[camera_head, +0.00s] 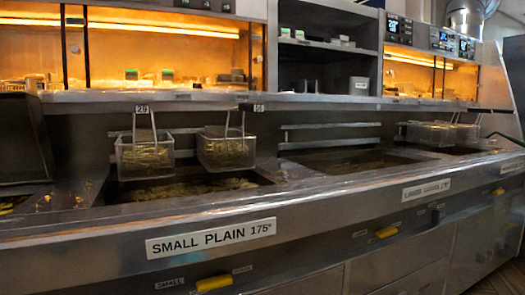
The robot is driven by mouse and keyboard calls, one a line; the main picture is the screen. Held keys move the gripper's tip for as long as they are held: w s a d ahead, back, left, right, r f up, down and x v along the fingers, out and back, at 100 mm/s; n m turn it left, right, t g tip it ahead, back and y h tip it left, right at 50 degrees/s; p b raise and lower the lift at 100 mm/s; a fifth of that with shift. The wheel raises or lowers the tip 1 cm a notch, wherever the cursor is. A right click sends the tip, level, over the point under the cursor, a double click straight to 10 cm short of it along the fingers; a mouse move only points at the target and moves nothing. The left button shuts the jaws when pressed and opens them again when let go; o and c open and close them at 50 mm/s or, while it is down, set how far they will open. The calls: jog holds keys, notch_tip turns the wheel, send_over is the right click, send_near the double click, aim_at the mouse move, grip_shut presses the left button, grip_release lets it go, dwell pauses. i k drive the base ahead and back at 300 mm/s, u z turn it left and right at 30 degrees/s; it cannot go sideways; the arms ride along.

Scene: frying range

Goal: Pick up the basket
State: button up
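Several wire fry baskets show in the head view. One basket (145,158) hangs at the left over the fryer vat labelled "SMALL PLAIN 175°", with its handle standing up at the back. A second basket (226,152) hangs just to its right over the same vat, also with its handle up. Both seem to hold yellowish food. A further basket (430,134) hangs at the right over another vat, with what looks like one more close beside it, partly overlapped. The picture does not settle which basket the task means. My gripper is not in view.
The left vat (188,190) and the middle vat (345,163) hold dark oil; no basket hangs over the middle one. A steel counter edge (330,195) with yellow handles (214,283) below runs across the front. Lit warming cabinets (165,60) and shelves stand behind.

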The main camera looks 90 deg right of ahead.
aim_at(219, 149)
jog(key=k, duration=0.6)
jog(key=z, duration=2.2)
jog(key=k, duration=0.5)
jog(key=u, duration=1.6)
jog(key=i, duration=1.35)
jog(key=z, duration=1.7)
